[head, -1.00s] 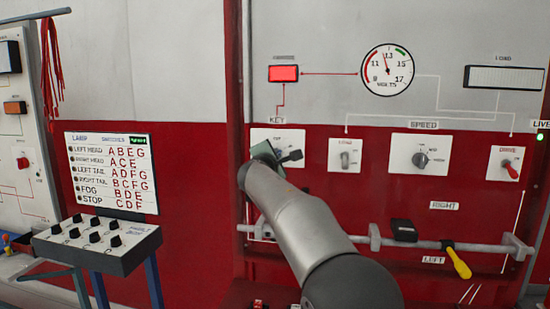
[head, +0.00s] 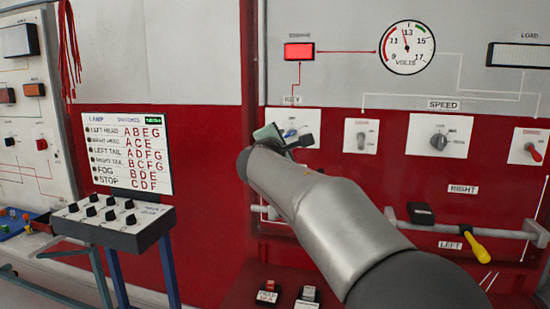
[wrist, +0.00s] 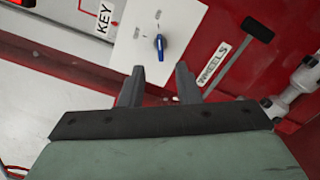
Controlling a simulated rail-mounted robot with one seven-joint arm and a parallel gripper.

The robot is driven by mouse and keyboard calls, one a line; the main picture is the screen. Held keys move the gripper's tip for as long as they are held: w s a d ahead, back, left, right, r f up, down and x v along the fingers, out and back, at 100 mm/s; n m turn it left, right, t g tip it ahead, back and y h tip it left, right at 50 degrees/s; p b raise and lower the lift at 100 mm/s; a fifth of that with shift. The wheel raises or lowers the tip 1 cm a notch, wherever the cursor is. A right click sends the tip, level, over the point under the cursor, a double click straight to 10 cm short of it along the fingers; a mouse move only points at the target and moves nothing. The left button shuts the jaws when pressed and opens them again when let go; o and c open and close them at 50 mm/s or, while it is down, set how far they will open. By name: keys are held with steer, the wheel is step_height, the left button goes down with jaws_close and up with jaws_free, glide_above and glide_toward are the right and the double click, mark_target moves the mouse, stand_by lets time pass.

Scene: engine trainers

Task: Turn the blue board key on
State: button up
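The blue key (head: 291,132) sits on the white KEY plate (head: 312,124) on the red and white board, partly behind my gripper. In the wrist view the blue key (wrist: 160,45) stands out from the plate (wrist: 183,22), just beyond the fingertips. My gripper (wrist: 158,68) is open, its two dark fingers apart with nothing between them. The key lies ahead of the gap between the fingers, apart from both. In the head view my gripper (head: 288,142) is in front of the plate and its fingers are hard to make out.
A red lit indicator (head: 299,50) and a volts gauge (head: 407,47) are above. A load switch (head: 361,136), speed knob (head: 438,142) and red drive switch (head: 530,150) are to the right. A bar with a yellow-handled lever (head: 476,245) runs below. A switch box (head: 111,228) stands left.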

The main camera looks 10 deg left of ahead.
steer(key=s+a+b, duration=0.1)
steer(key=s, duration=0.7)
steer(key=shift+s, duration=0.4)
steer(key=s+d+f+m+g+h+p, duration=0.1)
steer(key=s+d+f+m+g+p, duration=0.35)
steer(key=d, duration=0.55)
steer(key=s+d+f+m+g+h+p, duration=0.2)
steer(key=s+d+f+m+g, duration=0.25)
steer(key=d+f, duration=0.4)
steer(key=s+d+f+m+g+y+p, duration=0.1)
steer(key=s+f+m, duration=0.3)
steer(key=s, duration=0.4)
steer(key=s+d+f+m+g+y+p, duration=0.2)
steer(key=s+f+m+g+p, duration=0.1)
steer(key=s, duration=0.6)
steer(key=s+d+f+m+g+y+p, duration=0.1)
steer(key=s+f+m+g, duration=0.3)
steer(key=s, duration=0.4)
steer(key=shift+s+d+f+m+y+p, duration=0.35)
steer(key=shift+f+m+y+p, duration=0.4)
steer(key=shift+m, duration=0.25)
